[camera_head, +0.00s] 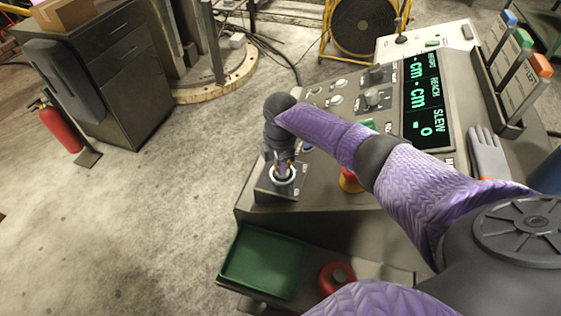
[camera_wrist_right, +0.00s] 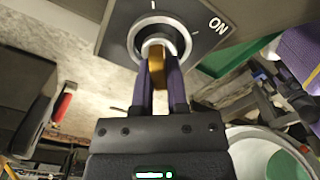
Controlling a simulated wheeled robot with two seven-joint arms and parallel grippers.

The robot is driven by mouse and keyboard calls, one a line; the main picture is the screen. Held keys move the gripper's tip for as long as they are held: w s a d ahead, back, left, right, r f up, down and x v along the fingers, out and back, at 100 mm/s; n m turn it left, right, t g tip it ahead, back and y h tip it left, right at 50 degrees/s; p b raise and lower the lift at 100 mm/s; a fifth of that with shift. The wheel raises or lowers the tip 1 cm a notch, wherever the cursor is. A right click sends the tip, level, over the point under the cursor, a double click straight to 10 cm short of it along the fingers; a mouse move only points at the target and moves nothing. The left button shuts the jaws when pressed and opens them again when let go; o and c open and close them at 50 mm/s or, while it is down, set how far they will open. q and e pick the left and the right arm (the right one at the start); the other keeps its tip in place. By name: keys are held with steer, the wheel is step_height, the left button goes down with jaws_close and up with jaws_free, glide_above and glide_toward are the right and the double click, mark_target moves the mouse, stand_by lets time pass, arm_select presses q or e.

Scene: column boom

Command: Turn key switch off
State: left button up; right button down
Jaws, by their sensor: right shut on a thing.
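The key switch is a dark square plate with a pale round ring (camera_head: 284,181) at the near left corner of the grey console. In the right wrist view its ring (camera_wrist_right: 134,40) shows at the top, with the word ON printed right of it. A brass-coloured key (camera_wrist_right: 157,72) stands in the ring. My right gripper (camera_head: 283,167) points down at the switch, and its two purple fingers (camera_wrist_right: 160,80) are shut on the key from both sides. The fingers hide part of the key, and I cannot tell exactly which mark it lines up with. My left gripper is not in view.
A red mushroom button with a yellow base (camera_head: 349,182) stands right of the switch, partly behind my arm. A green tray (camera_head: 262,262) and a red round knob (camera_head: 336,277) sit in front. Knobs (camera_head: 374,97), a display (camera_head: 421,95) and a grey glove (camera_head: 487,150) lie farther along the console.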

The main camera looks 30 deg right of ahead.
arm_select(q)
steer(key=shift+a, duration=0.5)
arm_select(e)
steer(key=c, duration=0.6)
jaws_free()
steer(key=shift+c, duration=0.2)
steer(key=shift+r, duration=0.1)
step_height(320, 180, up, 10)
steer(key=shift+f+p, duration=0.1)
steer(key=shift+p, duration=1.15)
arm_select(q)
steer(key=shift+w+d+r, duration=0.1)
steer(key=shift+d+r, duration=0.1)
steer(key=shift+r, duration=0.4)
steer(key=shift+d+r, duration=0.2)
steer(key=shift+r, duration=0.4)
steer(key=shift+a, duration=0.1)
